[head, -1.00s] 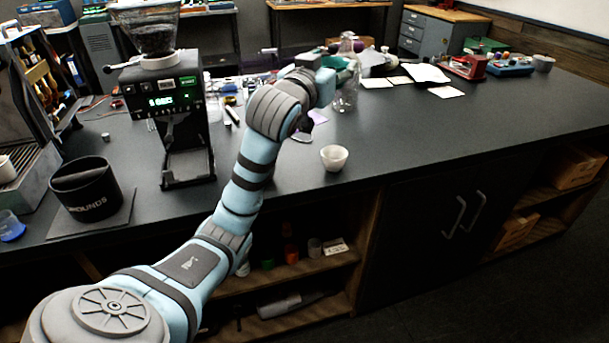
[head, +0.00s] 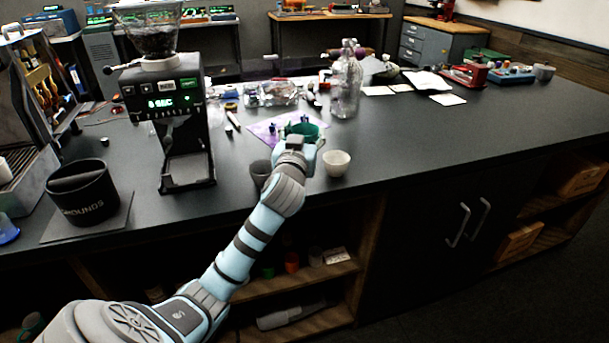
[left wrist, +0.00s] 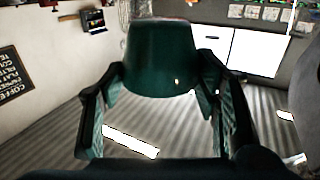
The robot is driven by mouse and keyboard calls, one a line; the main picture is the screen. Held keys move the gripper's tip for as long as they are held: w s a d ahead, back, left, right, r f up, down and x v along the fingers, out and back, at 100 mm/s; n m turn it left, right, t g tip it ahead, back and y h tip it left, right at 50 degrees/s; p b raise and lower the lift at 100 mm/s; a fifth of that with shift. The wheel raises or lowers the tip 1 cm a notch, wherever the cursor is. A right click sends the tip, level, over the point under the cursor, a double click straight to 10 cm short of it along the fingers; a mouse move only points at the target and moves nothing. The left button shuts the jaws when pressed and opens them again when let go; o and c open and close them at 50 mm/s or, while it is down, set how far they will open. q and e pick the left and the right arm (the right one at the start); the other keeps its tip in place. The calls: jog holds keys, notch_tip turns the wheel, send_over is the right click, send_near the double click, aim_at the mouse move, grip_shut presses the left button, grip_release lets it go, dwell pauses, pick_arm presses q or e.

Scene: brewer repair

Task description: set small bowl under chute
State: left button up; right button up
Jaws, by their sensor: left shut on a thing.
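A dark green bowl (head: 306,129) is held in my left gripper (head: 298,140) above the counter, in front of a purple cloth. In the left wrist view the bowl (left wrist: 160,58) sits between the two fingers, which close on its sides. My wrist hides part of the bowl and the fingers in the head view. The black grinder (head: 165,108) stands left of the gripper, with its chute (head: 169,132) above an open base plate (head: 188,171). The space under the chute is empty. A small white bowl (head: 336,164) stands on the counter just right of my wrist.
A grey cup (head: 260,173) stands left of my wrist, partly hidden. A glass bottle (head: 346,85) stands behind the gripper. A black grounds bin (head: 84,193) is left of the grinder. Counter between grinder and grey cup is mostly clear.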

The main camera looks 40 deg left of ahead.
pick_arm(q)
notch_tip(320, 180, down, 9)
jog(key=shift+r+b, duration=0.1)
jog(key=shift+b, duration=0.9)
jog(key=shift+f, duration=0.25)
jog(key=shift+f, duration=0.2)
jog(key=o, duration=1.2)
jog(key=shift+d, duration=0.1)
